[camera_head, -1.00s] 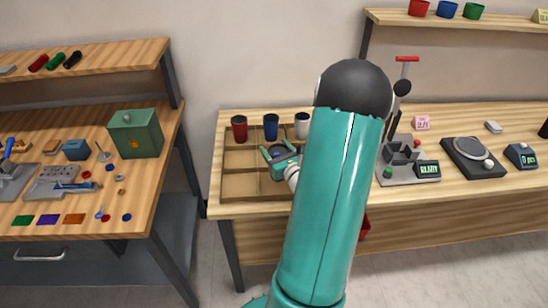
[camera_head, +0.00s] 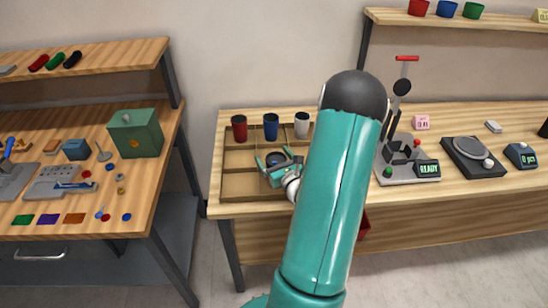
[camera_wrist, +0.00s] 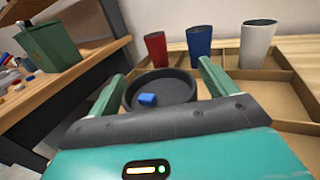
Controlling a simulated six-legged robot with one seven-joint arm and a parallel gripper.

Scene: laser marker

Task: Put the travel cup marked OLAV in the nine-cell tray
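The wooden nine-cell tray (camera_head: 241,184) is at the left end of the right bench. Red, blue and white cups (camera_head: 239,128) stand upright in a row along its back. My gripper (camera_head: 279,158) is over its middle. A round dark-topped thing, apparently a cup, sits between the fingers; it also shows in the wrist view (camera_wrist: 178,92) with a small blue piece (camera_wrist: 147,99) on its top. The fingers stand wide on either side of it, seemingly just clear of it. No name is readable on any cup, and the lower part of the dark-topped one is hidden.
To the right of the tray are a press-like device (camera_head: 402,160) showing READY, a round-topped scale (camera_head: 470,155) and a small display (camera_head: 520,155). A green box (camera_head: 135,135) stands on the left bench. The front-left tray cells look empty.

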